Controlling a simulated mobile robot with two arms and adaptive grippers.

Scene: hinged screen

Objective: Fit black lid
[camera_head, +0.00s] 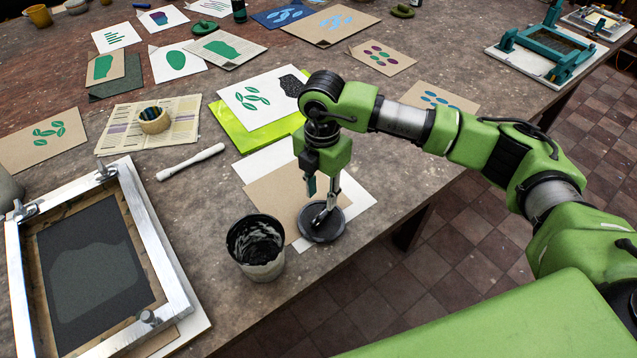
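The black lid (314,236) is a dark round disc lying flat, or nearly so, on brown and white paper near the table's front edge. My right gripper (322,196) points down right over the lid. Its fingers stand apart with paper visible between them. The nearer finger reaches down in front of the lid's middle; whether it touches the lid I cannot tell. The open tub (262,270), pale with black ink smeared inside its rim, stands just left of the lid, with no cover on it. My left gripper is out of view.
A metal-framed hinged screen (158,245) fills the lower left. Printed cards cover the back of the table (230,185). The table's edge drops to a tiled floor (470,240) at the right.

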